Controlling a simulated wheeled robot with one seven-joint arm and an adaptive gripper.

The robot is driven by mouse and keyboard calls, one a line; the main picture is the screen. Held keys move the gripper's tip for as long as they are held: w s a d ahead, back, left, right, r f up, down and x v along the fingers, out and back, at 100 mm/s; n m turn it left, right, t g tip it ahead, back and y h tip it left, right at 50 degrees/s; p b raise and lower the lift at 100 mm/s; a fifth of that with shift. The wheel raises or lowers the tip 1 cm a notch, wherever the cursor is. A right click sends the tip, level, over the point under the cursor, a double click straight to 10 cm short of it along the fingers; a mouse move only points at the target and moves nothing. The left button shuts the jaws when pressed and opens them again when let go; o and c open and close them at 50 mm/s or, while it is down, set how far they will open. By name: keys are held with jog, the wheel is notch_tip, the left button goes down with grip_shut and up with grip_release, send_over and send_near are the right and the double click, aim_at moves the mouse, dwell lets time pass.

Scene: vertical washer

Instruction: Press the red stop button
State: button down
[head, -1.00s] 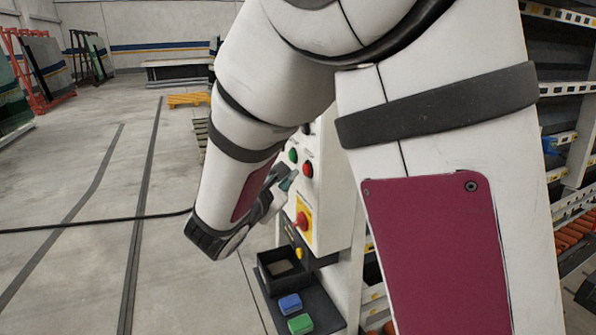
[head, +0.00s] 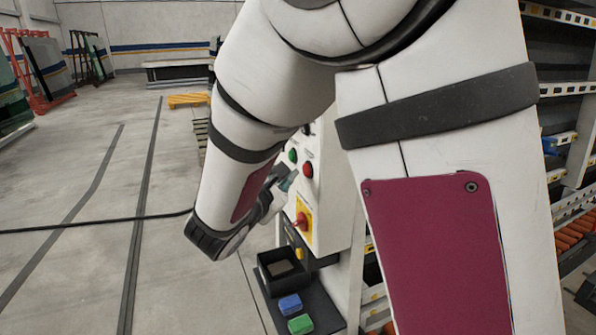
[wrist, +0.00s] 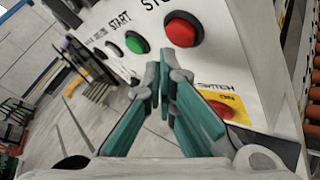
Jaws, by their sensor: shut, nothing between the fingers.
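The red stop button (head: 308,170) sits on the white control panel (head: 328,205), beside the green start button (head: 293,155). In the wrist view the red stop button (wrist: 183,29) is at upper centre, under a partly cut-off label, with the green start button (wrist: 137,42) to its left. My gripper (head: 289,181) is shut and empty; its tips point at the panel. In the wrist view the fingertips of my gripper (wrist: 165,62) lie just below the red button in the picture. A gap seems to remain, but I cannot tell its size.
A red rotary switch on a yellow plate (head: 304,217) is lower on the panel. Below it are a dark open box (head: 281,268), a blue block (head: 290,304) and a green block (head: 300,324). A black cable (head: 95,223) crosses the floor. Shelving stands at right.

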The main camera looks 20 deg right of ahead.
jog(key=shift+d, duration=0.1)
dwell(0.3)
jog(key=shift+d, duration=0.9)
dwell(0.8)
jog(key=shift+a, duration=0.95)
jog(key=shift+a, duration=0.15)
jog(key=shift+a, duration=2.4)
